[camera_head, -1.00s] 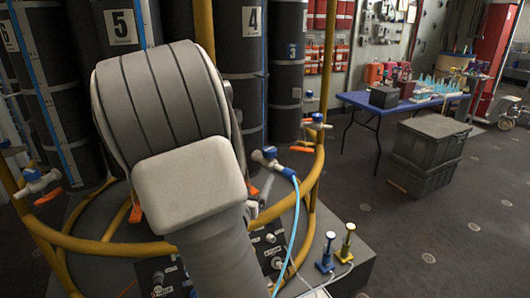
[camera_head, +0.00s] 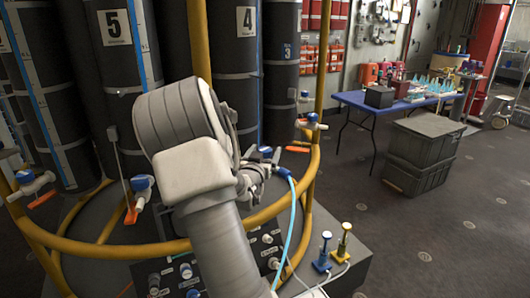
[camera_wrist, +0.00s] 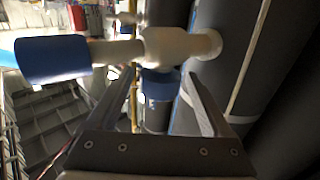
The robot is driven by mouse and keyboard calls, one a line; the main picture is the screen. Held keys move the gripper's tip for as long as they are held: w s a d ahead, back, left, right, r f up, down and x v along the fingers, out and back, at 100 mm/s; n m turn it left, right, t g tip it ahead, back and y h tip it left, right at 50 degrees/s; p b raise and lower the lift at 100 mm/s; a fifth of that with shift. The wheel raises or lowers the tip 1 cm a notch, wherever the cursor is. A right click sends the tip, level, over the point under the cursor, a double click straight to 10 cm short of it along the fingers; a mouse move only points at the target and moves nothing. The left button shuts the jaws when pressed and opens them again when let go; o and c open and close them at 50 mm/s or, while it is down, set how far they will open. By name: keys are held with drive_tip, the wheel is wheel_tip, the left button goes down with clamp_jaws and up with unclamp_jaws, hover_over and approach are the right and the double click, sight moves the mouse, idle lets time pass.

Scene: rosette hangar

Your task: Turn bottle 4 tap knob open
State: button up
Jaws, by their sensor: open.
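Bottle 4 (camera_head: 246,70) is a tall dark cylinder with a white "4" label, behind my arm in the head view. Its tap (camera_head: 265,151), with a blue knob, shows just beyond my gripper (camera_head: 256,174), which my arm partly hides. In the wrist view, the white tap body (camera_wrist: 178,46) runs across the top, with a blue fitting (camera_wrist: 52,59) at its left end. A blue knob (camera_wrist: 160,84) sits under the tap body, between the spread fingers of my gripper (camera_wrist: 162,76). The gripper is open; whether a finger touches the knob I cannot tell.
A yellow rail (camera_head: 205,241) curves around the bottles. A blue hose (camera_head: 291,222) hangs from the tap fitting. Bottle 5 (camera_head: 125,70) stands left and bottle 3 (camera_head: 281,85) right. A grey crate (camera_head: 419,158) and blue table (camera_head: 357,101) stand on the right.

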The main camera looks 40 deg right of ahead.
drive_tip(key=shift+c, duration=0.3)
clamp_jaws()
